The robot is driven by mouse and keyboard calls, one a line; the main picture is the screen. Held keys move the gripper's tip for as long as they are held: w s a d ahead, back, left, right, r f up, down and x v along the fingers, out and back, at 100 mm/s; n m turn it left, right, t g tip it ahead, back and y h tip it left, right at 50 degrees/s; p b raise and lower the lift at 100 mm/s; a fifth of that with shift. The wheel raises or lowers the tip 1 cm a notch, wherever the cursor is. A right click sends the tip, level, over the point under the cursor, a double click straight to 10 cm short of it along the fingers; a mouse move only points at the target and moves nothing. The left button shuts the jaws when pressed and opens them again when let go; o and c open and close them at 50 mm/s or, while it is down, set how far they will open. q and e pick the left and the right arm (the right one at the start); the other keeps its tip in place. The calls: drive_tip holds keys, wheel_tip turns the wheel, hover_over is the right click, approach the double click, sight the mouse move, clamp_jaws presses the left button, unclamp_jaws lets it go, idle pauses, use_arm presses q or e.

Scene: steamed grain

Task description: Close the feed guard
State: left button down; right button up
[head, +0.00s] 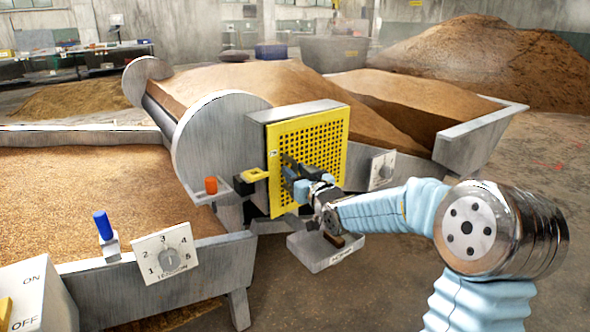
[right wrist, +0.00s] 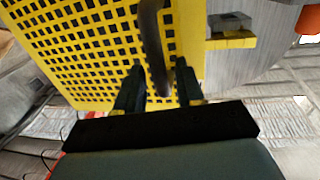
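The feed guard (head: 325,135) is a yellow perforated panel at the front of a grey box (head: 257,135) in the middle of the head view. It fills the upper left of the right wrist view (right wrist: 75,50). I cannot tell whether a gap separates it from the box. A dark bar handle (right wrist: 152,45) stands on the guard. My right gripper (head: 290,172) is at the guard's lower left part. In the right wrist view its two fingers (right wrist: 159,85) are apart, on either side of the handle's lower end, with visible gaps. My left gripper is out of view.
A yellow tab (head: 256,175) sticks out left of the guard, near an orange knob (head: 211,185). A grey pedestal (head: 325,252) stands below my right gripper. A dial plate (head: 381,170) is to the right. A grain trough with a tension dial (head: 167,254) is at left.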

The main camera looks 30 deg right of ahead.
drive_tip(key=shift+w, duration=0.4)
clamp_jaws()
